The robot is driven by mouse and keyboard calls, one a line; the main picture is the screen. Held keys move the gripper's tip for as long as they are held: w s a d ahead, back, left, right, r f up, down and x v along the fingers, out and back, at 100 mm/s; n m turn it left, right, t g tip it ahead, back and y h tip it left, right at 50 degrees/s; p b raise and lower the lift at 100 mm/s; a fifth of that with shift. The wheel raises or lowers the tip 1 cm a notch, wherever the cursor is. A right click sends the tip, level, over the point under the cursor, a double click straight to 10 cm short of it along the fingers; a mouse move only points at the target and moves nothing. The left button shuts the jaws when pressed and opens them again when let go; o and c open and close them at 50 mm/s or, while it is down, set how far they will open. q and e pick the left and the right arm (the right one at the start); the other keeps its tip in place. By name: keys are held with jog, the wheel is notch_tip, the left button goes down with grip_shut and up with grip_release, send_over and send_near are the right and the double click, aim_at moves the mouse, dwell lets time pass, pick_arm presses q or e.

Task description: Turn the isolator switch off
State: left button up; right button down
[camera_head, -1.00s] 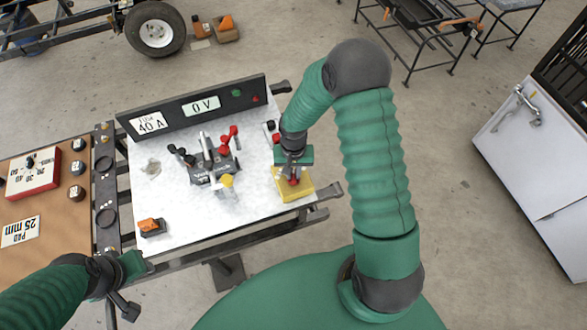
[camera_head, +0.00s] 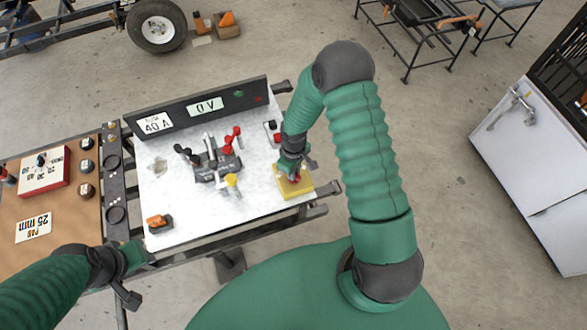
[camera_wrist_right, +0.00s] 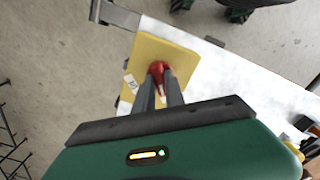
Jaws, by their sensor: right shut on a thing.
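The isolator switch has a yellow square plate (camera_head: 298,187) at the right front corner of the white bench top. In the right wrist view its plate (camera_wrist_right: 172,50) carries a red knob (camera_wrist_right: 157,69). My right gripper (camera_head: 293,177) is over the plate, and in the right wrist view its two dark fingers (camera_wrist_right: 162,84) are closed around the knob. The fingers hide part of the knob. My left gripper (camera_head: 134,256) is low at the left, by the front edge of the bench, away from the switch; its fingers are not clear.
A dark panel (camera_head: 180,112) with 40 A and 0 V displays stands along the back. A clamp fixture with red and black handles (camera_head: 215,160) is mid-bench. An orange and black block (camera_head: 159,223) lies front left. A brown board (camera_head: 70,210) adjoins at left.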

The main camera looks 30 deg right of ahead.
jog(key=shift+d+r+n+p, duration=0.1)
jog(key=shift+n+p, duration=0.3)
jog(key=shift+n, duration=0.7)
jog(key=shift+w, duration=0.1)
jog(key=c, duration=1.4)
grip_release()
notch_tip(320, 180, up, 17)
jog(key=p, duration=0.1)
jog(key=shift+f, duration=0.2)
